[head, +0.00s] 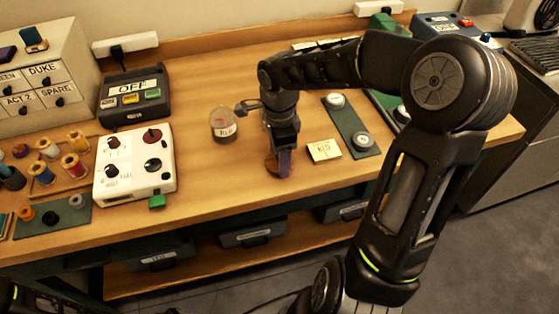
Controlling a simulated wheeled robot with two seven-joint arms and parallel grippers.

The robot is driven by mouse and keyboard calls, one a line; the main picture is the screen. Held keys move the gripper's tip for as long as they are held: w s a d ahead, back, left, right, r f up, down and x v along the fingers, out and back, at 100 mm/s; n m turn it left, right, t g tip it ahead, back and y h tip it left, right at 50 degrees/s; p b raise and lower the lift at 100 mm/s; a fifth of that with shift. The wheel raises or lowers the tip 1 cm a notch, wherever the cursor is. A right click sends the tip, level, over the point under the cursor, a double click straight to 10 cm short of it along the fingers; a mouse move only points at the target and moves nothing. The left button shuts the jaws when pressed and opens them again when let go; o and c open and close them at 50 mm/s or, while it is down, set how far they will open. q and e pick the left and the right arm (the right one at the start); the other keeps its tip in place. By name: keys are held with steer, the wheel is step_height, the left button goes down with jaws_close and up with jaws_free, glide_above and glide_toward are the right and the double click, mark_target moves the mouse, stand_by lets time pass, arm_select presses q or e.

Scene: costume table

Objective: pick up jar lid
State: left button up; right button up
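An open-topped glass jar (223,125) with a paper label stands upright near the middle of the table. My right gripper (283,165) points down to the right of the jar, low over the table's front part. A brown rounded thing (271,164), possibly the jar lid, shows at its fingertips, mostly hidden by them. I cannot tell whether the fingers are closed on it or only around it. A small cream card (324,150) with dark lettering lies just right of the gripper. My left gripper is not in view.
A white control box (134,178) with knobs and a black box marked OFF (134,98) stand left of the jar. Spools (75,166) sit further left. A dark green mat (351,127) with round pieces lies right. Bare wood (225,185) lies in front of the jar.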

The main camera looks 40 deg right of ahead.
steer(key=c, duration=0.6)
step_height(320, 180, up, 10)
steer(key=shift+f+b, duration=0.1)
steer(key=shift+b, duration=0.35)
stand_by(0.5)
